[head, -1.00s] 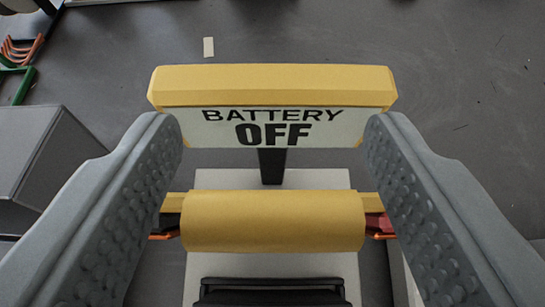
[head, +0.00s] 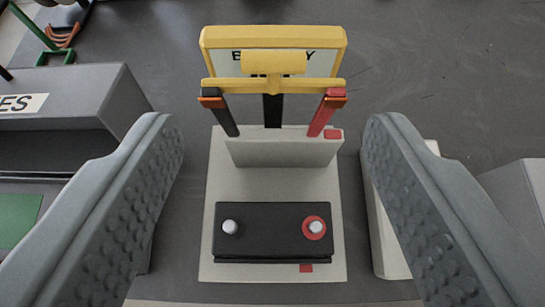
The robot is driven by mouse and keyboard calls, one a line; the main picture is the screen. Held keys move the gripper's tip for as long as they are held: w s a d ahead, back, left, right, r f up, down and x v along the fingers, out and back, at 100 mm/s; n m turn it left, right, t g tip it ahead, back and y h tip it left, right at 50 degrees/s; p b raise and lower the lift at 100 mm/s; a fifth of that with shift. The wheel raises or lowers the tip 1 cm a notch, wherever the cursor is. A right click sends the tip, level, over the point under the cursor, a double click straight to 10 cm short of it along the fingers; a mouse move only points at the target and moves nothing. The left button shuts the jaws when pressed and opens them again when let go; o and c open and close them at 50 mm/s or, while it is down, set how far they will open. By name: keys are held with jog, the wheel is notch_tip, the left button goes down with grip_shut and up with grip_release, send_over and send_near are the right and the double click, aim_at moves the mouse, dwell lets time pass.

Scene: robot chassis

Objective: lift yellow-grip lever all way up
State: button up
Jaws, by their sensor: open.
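The lever has a yellow grip (head: 273,62) on a yellow crossbar, carried by a black arm (head: 222,112) at left and a red arm (head: 324,112) at right. The arms rise from the pale base, and the grip stands in front of the yellow-framed sign (head: 240,62), covering most of its lettering. My gripper (head: 274,128) is open and empty. Its two grey fingers are spread wide on either side of the fixture, nearer the camera than the lever and apart from the grip.
A black battery (head: 272,230) with two terminals sits on the pale base plate (head: 275,182) below the lever. A grey bin (head: 80,95) with a partial label stands at left, and a grey box (head: 520,190) at right. Dark floor lies behind.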

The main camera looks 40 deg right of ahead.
jog(key=v, duration=0.5)
dwell(0.4)
